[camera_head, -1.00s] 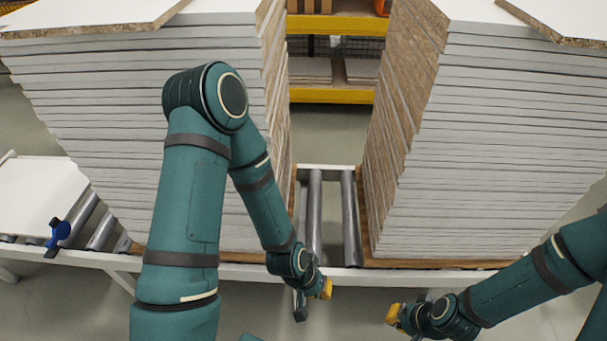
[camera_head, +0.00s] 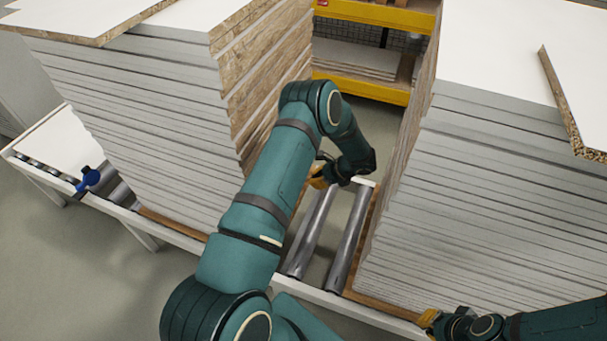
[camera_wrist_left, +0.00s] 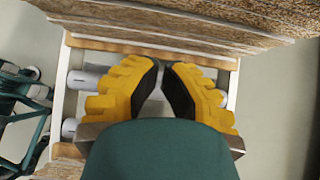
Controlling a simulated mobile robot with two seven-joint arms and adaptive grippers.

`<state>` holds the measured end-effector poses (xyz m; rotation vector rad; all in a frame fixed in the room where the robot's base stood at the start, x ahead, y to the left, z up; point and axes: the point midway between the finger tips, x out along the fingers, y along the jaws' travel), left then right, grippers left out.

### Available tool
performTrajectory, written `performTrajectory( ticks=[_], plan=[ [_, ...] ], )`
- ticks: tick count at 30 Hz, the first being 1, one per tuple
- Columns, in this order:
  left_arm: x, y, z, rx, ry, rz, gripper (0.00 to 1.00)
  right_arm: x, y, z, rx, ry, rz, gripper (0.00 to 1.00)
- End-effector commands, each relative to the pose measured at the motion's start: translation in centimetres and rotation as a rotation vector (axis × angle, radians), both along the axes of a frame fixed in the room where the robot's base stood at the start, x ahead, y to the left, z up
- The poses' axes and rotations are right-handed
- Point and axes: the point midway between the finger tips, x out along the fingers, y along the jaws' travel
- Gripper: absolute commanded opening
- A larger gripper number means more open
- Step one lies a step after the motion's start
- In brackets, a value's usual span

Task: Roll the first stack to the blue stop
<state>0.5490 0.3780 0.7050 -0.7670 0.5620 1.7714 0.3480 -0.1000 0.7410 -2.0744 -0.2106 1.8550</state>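Two tall stacks of white boards with brown chipboard edges stand on the roller conveyor, a left stack (camera_head: 140,125) and a right stack (camera_head: 475,200). The blue stop (camera_head: 90,178) is on the conveyor's front rail, left of the left stack, with a gap between them. My left gripper (camera_head: 318,176) is in the gap between the stacks, close to the left stack's right side. The left wrist view shows its yellow fingers (camera_wrist_left: 162,72) nearly together with nothing between them, facing chipboard edges; contact is unclear. My right gripper (camera_head: 430,318) is low in front of the right stack; its opening is unclear.
Bare rollers (camera_head: 325,235) show between the stacks. A white board (camera_head: 70,150) lies on the conveyor beyond the blue stop. Loose boards overhang both stack tops. A yellow shelf (camera_head: 375,88) stands behind. The floor in front is clear.

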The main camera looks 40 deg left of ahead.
Motion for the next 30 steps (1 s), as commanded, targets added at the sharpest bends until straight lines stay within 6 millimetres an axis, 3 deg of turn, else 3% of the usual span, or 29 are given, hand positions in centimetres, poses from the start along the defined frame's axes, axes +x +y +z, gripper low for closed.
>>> performTrajectory(
  ticks=[5, 18, 30],
  plan=[
    [0.2, 1.7, -0.2, 0.042, 0.01, -0.013, 0.0, 0.0, 0.0, -0.1, 0.0, 0.001, 0.0, 0.0],
    [-1.4, 6.3, -5.3, 0.037, 0.008, -0.009, 0.0, 0.2, 0.0, -1.2, -0.001, -0.005, -0.001, 0.0],
    [-1.7, 7.6, -6.5, 0.037, 0.007, -0.011, 0.0, 0.3, 0.0, -1.4, -0.001, -0.007, -0.002, 0.0]
  ],
)
